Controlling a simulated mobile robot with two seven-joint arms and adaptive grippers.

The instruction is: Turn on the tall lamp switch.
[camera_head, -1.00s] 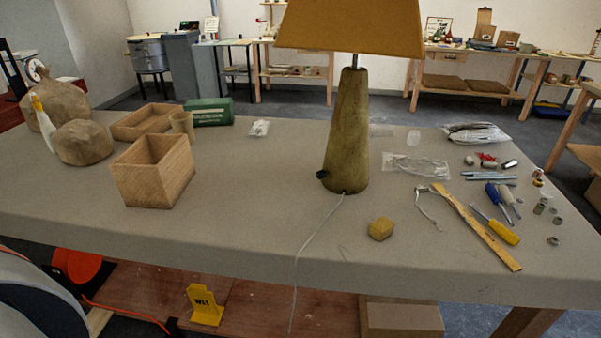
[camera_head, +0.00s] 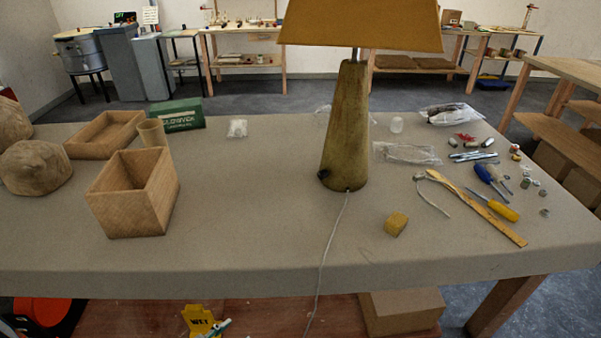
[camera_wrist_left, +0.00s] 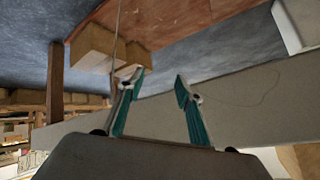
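The tall lamp stands upright on the table, with a tapered olive-brown base (camera_head: 347,130) and a mustard shade (camera_head: 362,24) cut off by the top of the head view. A small dark knob (camera_head: 323,174), which looks like the switch, sits low on the left side of the base. A pale cord (camera_head: 325,255) runs from the base over the table's front edge. My left gripper (camera_wrist_left: 156,84) is open and empty in the left wrist view, near the table's front edge. Its teal and white fingertips (camera_head: 215,328) just show at the bottom of the head view. My right gripper is not in view.
A wooden box (camera_head: 133,200) and a green carton (camera_head: 177,115) stand left of the lamp. A yellow block (camera_head: 396,224), wooden ruler (camera_head: 477,208) and screwdrivers (camera_head: 490,203) lie to the right. The grey tabletop (camera_head: 245,215) between box and lamp is clear.

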